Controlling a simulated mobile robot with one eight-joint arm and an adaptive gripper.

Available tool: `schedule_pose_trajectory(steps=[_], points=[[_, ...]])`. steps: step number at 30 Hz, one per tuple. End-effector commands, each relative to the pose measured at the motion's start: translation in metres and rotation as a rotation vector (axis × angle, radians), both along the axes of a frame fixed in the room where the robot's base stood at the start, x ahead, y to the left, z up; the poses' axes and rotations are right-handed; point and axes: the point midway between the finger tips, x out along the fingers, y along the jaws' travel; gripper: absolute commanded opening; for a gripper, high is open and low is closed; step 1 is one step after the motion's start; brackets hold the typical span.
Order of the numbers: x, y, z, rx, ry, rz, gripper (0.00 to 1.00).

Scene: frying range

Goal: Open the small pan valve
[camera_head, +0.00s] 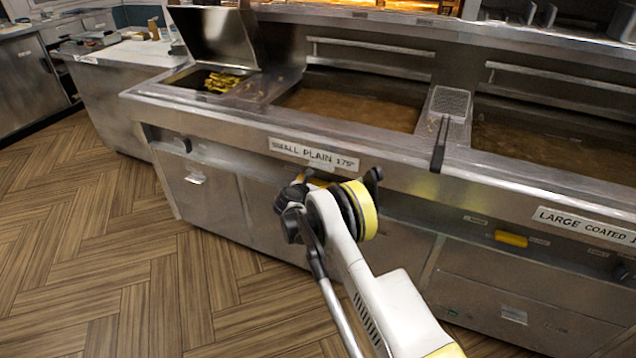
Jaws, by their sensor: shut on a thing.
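My arm reaches to the front panel just below that label. My gripper (298,188) is at the panel, mostly hidden behind my own wrist. A short piece of a yellow valve handle (318,181) shows beside the gripper, and the gripper is shut on it. The fingertips and most of the handle are hidden, so the handle's angle is hard to tell.
A second yellow handle (511,239) sits on the panel to the right, under the large pan. A strainer (450,103) rests between the two vats, its dark handle hanging over the front edge. A raised lid (214,36) stands at left. The wooden floor (100,270) at left is clear.

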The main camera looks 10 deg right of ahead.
Motion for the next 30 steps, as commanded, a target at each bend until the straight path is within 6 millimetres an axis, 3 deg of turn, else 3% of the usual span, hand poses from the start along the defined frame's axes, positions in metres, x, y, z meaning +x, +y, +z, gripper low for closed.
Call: schedule_pose_trajectory(steps=[18, 30], points=[[-0.0027, -0.0021, -0.0014, 0.311, -0.224, 0.0, 0.57], [-0.0031, -0.0023, -0.002, 0.384, -0.277, -0.001, 0.57]])
